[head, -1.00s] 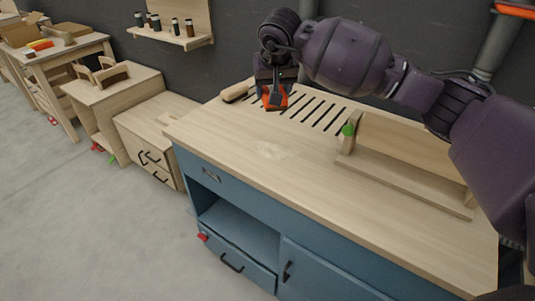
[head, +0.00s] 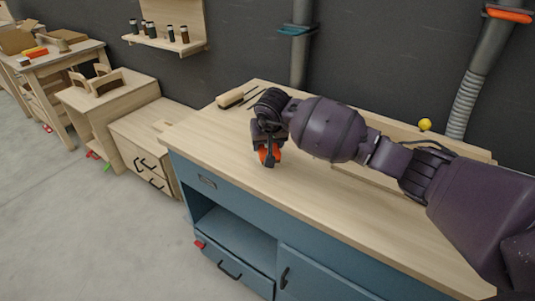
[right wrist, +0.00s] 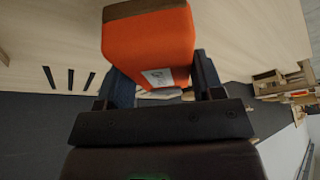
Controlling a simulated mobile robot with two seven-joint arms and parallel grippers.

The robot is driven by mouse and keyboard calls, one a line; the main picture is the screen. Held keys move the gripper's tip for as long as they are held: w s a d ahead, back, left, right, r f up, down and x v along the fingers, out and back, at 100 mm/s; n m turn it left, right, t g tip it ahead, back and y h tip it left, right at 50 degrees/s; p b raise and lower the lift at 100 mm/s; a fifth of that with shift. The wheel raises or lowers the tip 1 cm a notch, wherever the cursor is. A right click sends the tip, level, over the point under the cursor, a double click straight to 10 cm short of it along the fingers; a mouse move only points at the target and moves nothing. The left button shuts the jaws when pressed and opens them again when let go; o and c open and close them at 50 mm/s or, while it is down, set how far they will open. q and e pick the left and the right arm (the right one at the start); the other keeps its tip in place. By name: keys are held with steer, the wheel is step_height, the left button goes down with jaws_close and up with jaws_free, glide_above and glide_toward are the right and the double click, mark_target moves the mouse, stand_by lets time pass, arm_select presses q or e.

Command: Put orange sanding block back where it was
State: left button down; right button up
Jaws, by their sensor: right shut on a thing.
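The orange sanding block (head: 268,155) is in my right gripper (head: 268,158), above the light wooden top of the blue workbench (head: 215,135). In the right wrist view the block (right wrist: 148,45) is orange with a brown strip on one side and a small pale label. It sits between the two dark fingers of the right gripper (right wrist: 155,85), which are shut on it. Whether the block touches the benchtop I cannot tell. Most of the slotted area of the bench is hidden behind my right arm in the head view. My left gripper is not in view.
A wooden-handled brush (head: 231,97) lies at the bench's back left corner. Slots (right wrist: 62,78) in the benchtop show in the right wrist view. The benchtop's front left is clear.

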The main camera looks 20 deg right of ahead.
step_height(320, 180, down, 4)
steer(key=shift+f, duration=0.25)
steer(key=o, duration=0.9)
steer(key=shift+c, duration=0.2)
steer(key=shift+r, duration=0.3)
steer(key=v, duration=1)
steer(key=shift+s+r+p, duration=0.25)
steer(key=shift+r+p, duration=0.1)
steer(key=shift+s+r, duration=0.15)
steer(key=shift+r, duration=0.2)
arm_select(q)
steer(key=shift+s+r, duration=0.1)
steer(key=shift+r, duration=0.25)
